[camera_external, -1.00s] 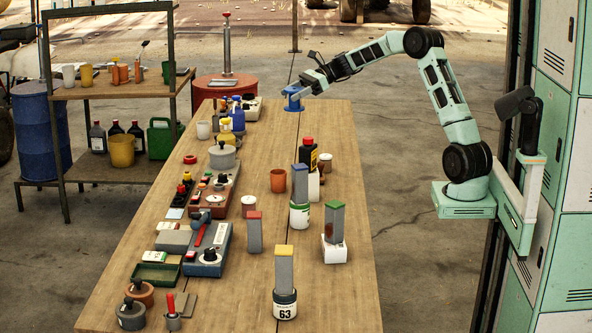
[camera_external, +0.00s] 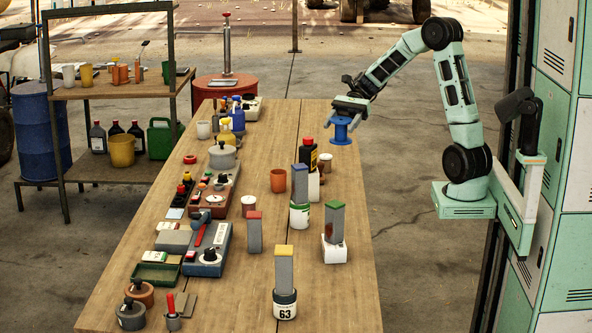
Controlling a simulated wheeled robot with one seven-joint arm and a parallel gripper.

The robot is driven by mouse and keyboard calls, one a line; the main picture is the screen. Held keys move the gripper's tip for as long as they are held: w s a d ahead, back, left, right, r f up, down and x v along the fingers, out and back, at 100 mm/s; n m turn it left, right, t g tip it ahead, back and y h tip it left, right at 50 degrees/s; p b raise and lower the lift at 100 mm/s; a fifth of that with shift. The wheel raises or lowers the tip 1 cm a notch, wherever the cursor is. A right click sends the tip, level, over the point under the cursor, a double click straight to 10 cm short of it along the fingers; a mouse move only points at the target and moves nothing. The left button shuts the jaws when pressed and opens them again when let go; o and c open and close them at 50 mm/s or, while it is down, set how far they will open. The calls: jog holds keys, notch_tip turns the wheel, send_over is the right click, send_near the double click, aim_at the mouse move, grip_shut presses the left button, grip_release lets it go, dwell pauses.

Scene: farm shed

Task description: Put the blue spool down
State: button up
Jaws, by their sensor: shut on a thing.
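The blue spool (camera_external: 342,130) hangs below my gripper (camera_external: 347,113) near the far right edge of the long wooden table. It is upright, with its flanges at top and bottom. My gripper points down and is shut on the upper part of the spool; the fingertips are small and partly hidden. The spool looks to be close to the table top (camera_external: 290,128), but I cannot tell whether it touches it.
Spray bottles (camera_external: 237,112) and a grey pot (camera_external: 222,156) line the left side. The table's far middle is clear.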

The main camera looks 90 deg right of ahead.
notch_tip(320, 180, down, 24)
dwell(0.6)
jog(key=shift+f, duration=0.2)
jog(key=o, duration=1)
jog(key=shift+c, duration=0.2)
jog(key=shift+r, duration=0.15)
